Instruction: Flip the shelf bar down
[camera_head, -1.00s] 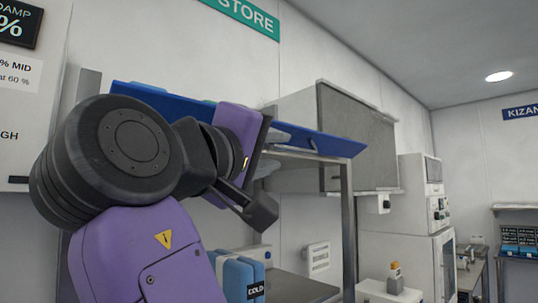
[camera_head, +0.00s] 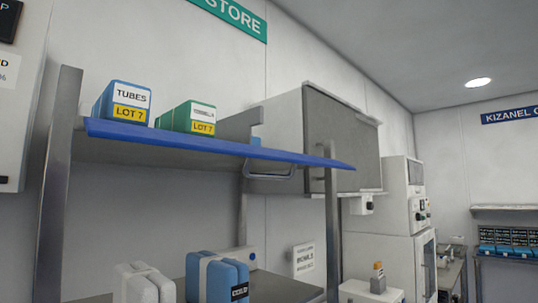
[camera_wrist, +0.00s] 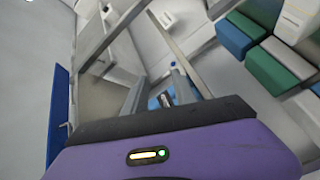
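The shelf bar (camera_head: 215,144) is a long blue strip along the front edge of the upper shelf in the head view. It shows as a thin, low band, with the boxes on the shelf visible above it. A blue strip (camera_wrist: 58,115) at the left of the wrist view may be the same bar; I cannot tell. My gripper is out of the head view. I see nothing held.
A blue TUBES box (camera_head: 122,104) and a green box (camera_head: 188,117) stand on the upper shelf. Metal posts (camera_head: 58,190) hold it. A blue COLD pack (camera_head: 217,278) and a white container (camera_head: 143,284) stand below. A grey cabinet (camera_head: 343,140) is to the right.

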